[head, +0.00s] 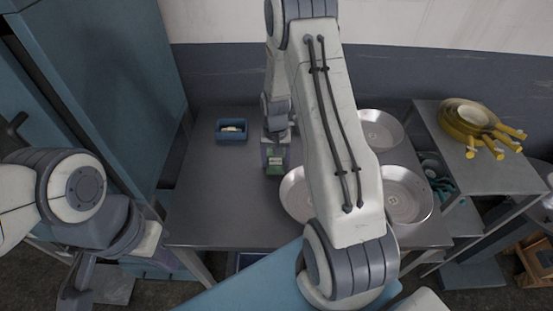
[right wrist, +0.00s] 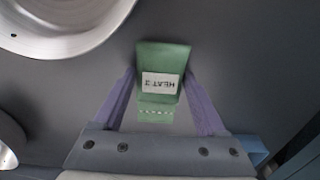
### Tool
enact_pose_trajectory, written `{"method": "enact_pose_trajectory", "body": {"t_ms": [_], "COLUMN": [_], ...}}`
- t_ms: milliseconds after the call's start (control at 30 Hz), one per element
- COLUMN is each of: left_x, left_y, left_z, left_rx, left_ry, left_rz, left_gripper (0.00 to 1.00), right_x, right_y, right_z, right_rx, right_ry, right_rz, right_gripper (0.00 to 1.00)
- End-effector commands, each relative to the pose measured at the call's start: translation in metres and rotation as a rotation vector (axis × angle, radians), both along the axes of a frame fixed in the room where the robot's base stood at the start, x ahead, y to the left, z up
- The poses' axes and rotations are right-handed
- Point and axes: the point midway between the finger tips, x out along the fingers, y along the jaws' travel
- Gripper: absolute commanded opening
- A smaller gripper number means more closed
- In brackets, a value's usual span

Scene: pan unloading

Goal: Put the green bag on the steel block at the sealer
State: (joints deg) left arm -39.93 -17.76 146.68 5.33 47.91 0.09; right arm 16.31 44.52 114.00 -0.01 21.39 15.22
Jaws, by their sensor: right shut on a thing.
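The green bag (head: 275,164) with a white label is in my right gripper (head: 275,158), over the grey table. In the right wrist view the bag (right wrist: 160,60) sits between the two purple fingers (right wrist: 158,100), its label upside down. The right gripper is shut on it. I cannot tell whether the bag touches the table. My left gripper (head: 75,292) is low at the left, beside the table, and its fingers do not show clearly.
Metal pans (head: 405,195) lie at the table's right, one partly behind my right arm. Yellow-handled pans (head: 465,118) are stacked on a shelf (head: 512,178). The table's left front is clear.

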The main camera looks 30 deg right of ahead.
Motion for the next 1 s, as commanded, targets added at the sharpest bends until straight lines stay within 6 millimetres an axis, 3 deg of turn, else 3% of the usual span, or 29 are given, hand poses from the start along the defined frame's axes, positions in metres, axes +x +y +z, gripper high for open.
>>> {"method": "enact_pose_trajectory", "body": {"t_ms": [167, 200, 267, 667, 1000], "left_x": [0.000, 0.000, 0.000, 0.000, 0.000], "left_y": [0.000, 0.000, 0.000, 0.000, 0.000], "left_z": [-0.003, -0.003, -0.002, -0.003, -0.020], "left_rx": [0.000, 0.000, 0.000, 0.000, 0.000], "left_ry": [0.000, 0.000, 0.000, 0.000, 0.000], "left_rz": [0.000, 0.000, 0.000, 0.000, -0.001], "left_gripper": [0.00, 0.00, 0.00, 0.00, 0.00], "right_x": [0.000, 0.000, 0.000, 0.000, 0.001], "right_y": [0.000, 0.000, 0.000, 0.000, 0.000], "right_z": [-0.004, -0.004, -0.003, 0.008, 0.077], "right_rx": [0.001, 0.001, 0.001, -0.001, -0.002], "right_ry": [0.001, 0.001, 0.001, -0.002, -0.007], "right_rz": [0.000, 0.000, 0.000, 0.000, 0.000], "right_gripper": [0.13, 0.78, 1.00, 1.00, 1.00]}}
